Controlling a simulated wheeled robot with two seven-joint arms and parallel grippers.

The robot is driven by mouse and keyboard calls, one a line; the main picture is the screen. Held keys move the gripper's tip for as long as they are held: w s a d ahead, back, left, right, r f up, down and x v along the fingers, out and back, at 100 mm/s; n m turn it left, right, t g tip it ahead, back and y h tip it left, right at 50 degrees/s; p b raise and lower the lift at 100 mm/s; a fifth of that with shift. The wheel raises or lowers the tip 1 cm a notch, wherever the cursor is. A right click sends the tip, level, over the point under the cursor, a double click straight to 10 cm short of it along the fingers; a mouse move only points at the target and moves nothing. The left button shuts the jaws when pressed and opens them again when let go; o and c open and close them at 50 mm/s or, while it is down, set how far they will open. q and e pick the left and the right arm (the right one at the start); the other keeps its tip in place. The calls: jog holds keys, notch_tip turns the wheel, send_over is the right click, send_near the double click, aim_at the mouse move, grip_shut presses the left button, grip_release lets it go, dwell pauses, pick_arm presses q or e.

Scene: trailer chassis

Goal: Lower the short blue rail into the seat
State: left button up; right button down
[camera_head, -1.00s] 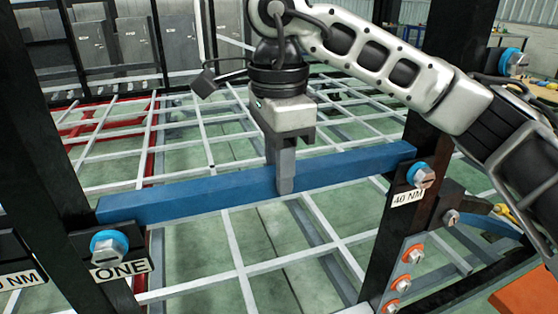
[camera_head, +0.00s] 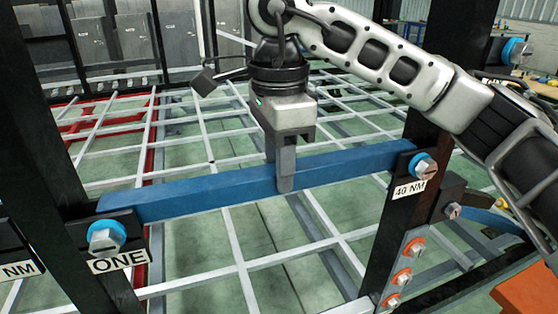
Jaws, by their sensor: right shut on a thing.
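The short blue rail (camera_head: 205,190) spans the gap between two dark uprights, a left one (camera_head: 35,110) and a right one (camera_head: 395,225). My right gripper (camera_head: 286,180) comes from above and is shut on the rail near its middle. The rail's left end is beside the bolted plate (camera_head: 128,230) above the label "ONE" (camera_head: 120,261); that plate overlaps its lower edge. I cannot tell whether either end rests on a support. My left gripper is not in view.
Blue-collared bolts stick out at the left plate (camera_head: 105,237) and right plate (camera_head: 423,166). Orange-ringed bolts (camera_head: 403,276) line a bracket at lower right. A light grey bar lattice (camera_head: 240,265) lies below the rail, over a green floor.

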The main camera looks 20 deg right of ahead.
jog(key=c, duration=1)
grip_release()
jog(key=shift+o, duration=0.3)
jog(key=shift+f, duration=0.15)
